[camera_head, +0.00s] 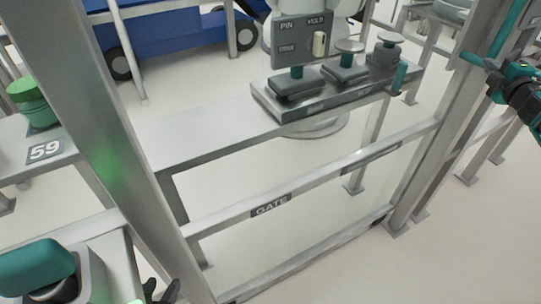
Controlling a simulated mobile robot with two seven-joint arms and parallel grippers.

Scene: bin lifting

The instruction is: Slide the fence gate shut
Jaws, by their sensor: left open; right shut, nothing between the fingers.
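The fence gate has a grey rail (335,172) with a dark label reading GATE, and it stretches between a thick left post (95,110) and a right post (440,130). I cannot tell how far the gate is from its closed position. A teal upright handle bar (507,28) is at the upper right. My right gripper (492,68) is teal and black, shut and empty, close to the bar's lower end; I cannot tell whether they touch. My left gripper (160,292) shows only dark fingertips at the bottom edge, open and empty, close to the left post.
Behind the gate, a grey bench (205,130) bears a dark tray (325,95) with several teal-and-grey fixtures and a PIN HOLD panel (300,38). A green container (32,100) stands by a 59 label at left. A blue wheeled cart (165,32) is behind. Pale floor is clear.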

